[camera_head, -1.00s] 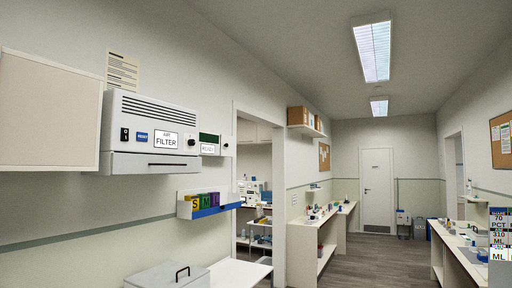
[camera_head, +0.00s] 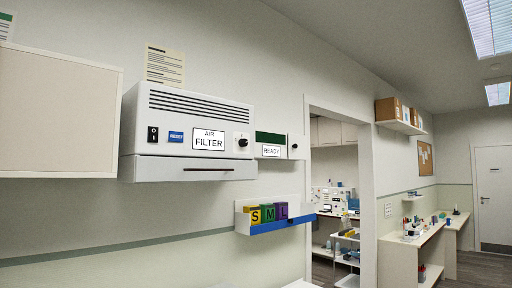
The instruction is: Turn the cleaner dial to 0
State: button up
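A white wall unit labelled AIR FILTER (camera_head: 188,130) hangs on the left wall, with vent slots along its top. On its front are a black 0/I switch (camera_head: 152,135), a blue RESET button (camera_head: 176,136) and a small dark dial (camera_head: 243,142) at the right end. The dial's setting is too small to read. No label in view says cleaner. A drawer-like lower panel (camera_head: 190,169) with a dark handle runs along its bottom. My gripper is not in view.
A small READY box (camera_head: 270,151) with a green panel sits right of the unit. Below it a blue-edged shelf (camera_head: 268,226) holds S, M, L boxes. A pale cabinet (camera_head: 55,115) juts out at left. A doorway (camera_head: 335,200) opens at right.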

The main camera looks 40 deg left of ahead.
aim_at(243, 142)
jog(key=u, duration=0.6)
jog(key=i, duration=0.95)
jog(key=u, duration=0.8)
